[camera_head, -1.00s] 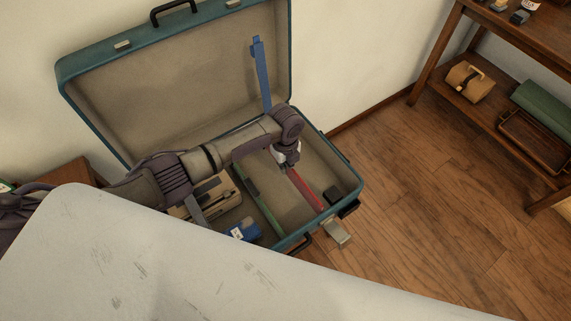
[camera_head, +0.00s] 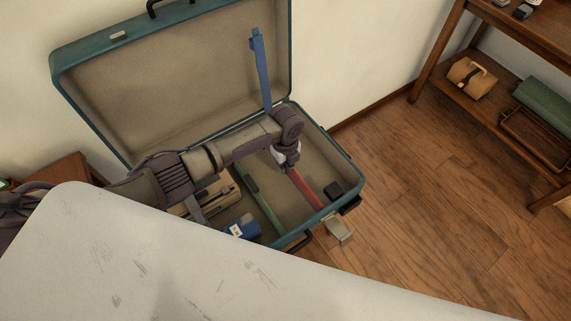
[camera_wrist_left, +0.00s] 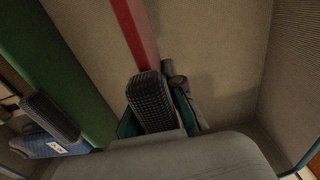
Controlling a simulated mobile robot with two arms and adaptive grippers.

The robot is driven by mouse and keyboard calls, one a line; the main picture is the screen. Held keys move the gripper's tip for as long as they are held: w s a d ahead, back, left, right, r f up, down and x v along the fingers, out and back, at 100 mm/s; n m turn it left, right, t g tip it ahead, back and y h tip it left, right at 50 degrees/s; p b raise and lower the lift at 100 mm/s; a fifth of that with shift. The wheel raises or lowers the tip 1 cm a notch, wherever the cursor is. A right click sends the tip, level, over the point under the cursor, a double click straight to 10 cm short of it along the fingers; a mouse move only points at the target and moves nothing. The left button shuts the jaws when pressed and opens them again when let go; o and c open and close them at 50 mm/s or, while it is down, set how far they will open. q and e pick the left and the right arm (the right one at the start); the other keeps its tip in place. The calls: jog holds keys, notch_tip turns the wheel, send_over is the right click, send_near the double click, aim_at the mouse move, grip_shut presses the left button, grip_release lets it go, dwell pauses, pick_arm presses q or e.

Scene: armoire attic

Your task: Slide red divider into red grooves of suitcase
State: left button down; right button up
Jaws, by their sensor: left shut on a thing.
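The teal suitcase (camera_head: 352,172) lies open on the floor with its lid raised towards the wall. The red divider (camera_head: 307,190) is a long thin strip low inside its right part, running front to back. It also shows in the left wrist view (camera_wrist_left: 134,32). My left gripper (camera_head: 289,167) is at the divider's back end, pointing down and shut on it. One dark finger pad overlaps the divider in the wrist view. My arm hides part of the suitcase. I cannot tell whether the divider's ends sit in the red grooves. My right gripper is not in view.
A green divider (camera_head: 262,206) runs left of the red one. A blue divider (camera_head: 262,70) stands upright at the back. A wooden shelf (camera_head: 440,55) stands right.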

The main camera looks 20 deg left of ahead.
aim_at(286, 165)
pick_arm(q)
jog(key=shift+f+b, duration=0.45)
jog(key=shift+f, duration=0.25)
jog(key=shift+f, duration=0.35)
jog(key=shift+f+b, duration=0.4)
jog(key=shift+b, duration=0.2)
jog(key=c, duration=1.2)
grip_release()
jog(key=shift+r, duration=0.25)
notch_tip(286, 165, up, 7)
jog(key=shift+r, duration=0.35)
